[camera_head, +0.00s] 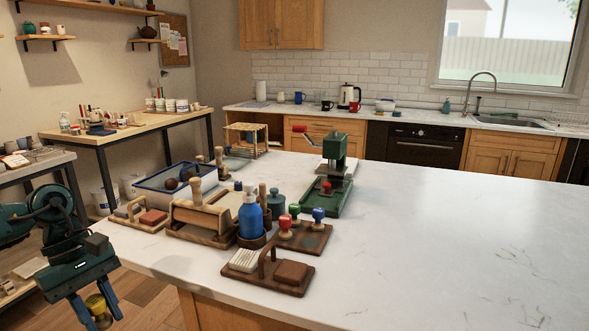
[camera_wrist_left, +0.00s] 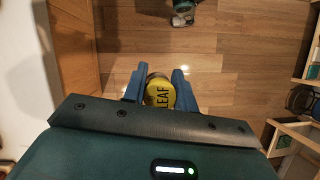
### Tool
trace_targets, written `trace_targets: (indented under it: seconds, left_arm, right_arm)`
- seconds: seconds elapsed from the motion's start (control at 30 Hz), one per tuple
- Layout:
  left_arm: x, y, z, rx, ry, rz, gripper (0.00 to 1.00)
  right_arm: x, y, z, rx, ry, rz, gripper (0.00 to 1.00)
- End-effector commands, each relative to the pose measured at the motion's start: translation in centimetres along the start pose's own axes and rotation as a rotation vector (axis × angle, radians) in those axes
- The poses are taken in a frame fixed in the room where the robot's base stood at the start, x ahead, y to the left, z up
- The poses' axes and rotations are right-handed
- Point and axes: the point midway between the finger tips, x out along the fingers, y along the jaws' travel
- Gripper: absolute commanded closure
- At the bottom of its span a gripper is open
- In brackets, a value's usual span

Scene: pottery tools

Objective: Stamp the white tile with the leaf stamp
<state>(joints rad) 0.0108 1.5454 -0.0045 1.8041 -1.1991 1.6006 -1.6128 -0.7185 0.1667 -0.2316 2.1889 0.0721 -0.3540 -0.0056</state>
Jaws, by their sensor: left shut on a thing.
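The leaf stamp (camera_head: 97,305) is a short cylinder with a yellow top that reads "LEAF" in the left wrist view (camera_wrist_left: 160,93). My left gripper (camera_head: 95,310) is shut on it, with one blue finger on each side. It holds the stamp out past the counter's left edge, above the wooden floor. A white ridged piece (camera_head: 243,260) lies beside a brown block on a wooden handled tray (camera_head: 290,284) at the counter's front; I cannot tell whether it is the white tile. My right gripper is out of view.
On the white counter (camera_head: 440,250) stand a red, a green and a blue stamp on a board (camera_head: 311,241), a blue bottle (camera_head: 250,217), a wooden roller (camera_head: 202,213), a blue-rimmed tub (camera_head: 150,184) and a green press (camera_head: 334,180). The counter's right side is clear.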

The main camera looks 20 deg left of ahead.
Motion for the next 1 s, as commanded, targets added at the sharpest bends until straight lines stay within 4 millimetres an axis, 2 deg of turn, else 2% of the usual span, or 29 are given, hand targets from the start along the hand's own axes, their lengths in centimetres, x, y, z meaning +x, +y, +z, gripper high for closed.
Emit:
trace_targets:
  seconds: [0.17,0.37,0.57,0.67,0.8,1.0]
  left_arm:
    - [0.2,0.2,0.3,0.020,0.005,-0.008,0.95]
    - [1.5,0.1,0.9,0.085,0.000,-0.031,0.95]
    - [3.7,1.1,3.1,0.236,-0.003,-0.089,0.95]
    - [4.9,2.2,5.1,0.351,-0.003,-0.133,0.95]
    - [6.2,4.7,9.1,0.574,0.000,-0.225,0.95]
    - [6.4,8.4,15.1,0.914,0.006,-0.373,0.95]
  right_arm:
    - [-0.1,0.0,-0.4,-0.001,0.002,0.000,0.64]
    - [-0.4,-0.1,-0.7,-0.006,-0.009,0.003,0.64]
    - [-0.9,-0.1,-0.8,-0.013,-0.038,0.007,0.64]
    - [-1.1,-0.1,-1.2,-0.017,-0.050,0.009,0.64]
    - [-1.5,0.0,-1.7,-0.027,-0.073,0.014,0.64]
    - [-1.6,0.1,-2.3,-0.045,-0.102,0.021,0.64]
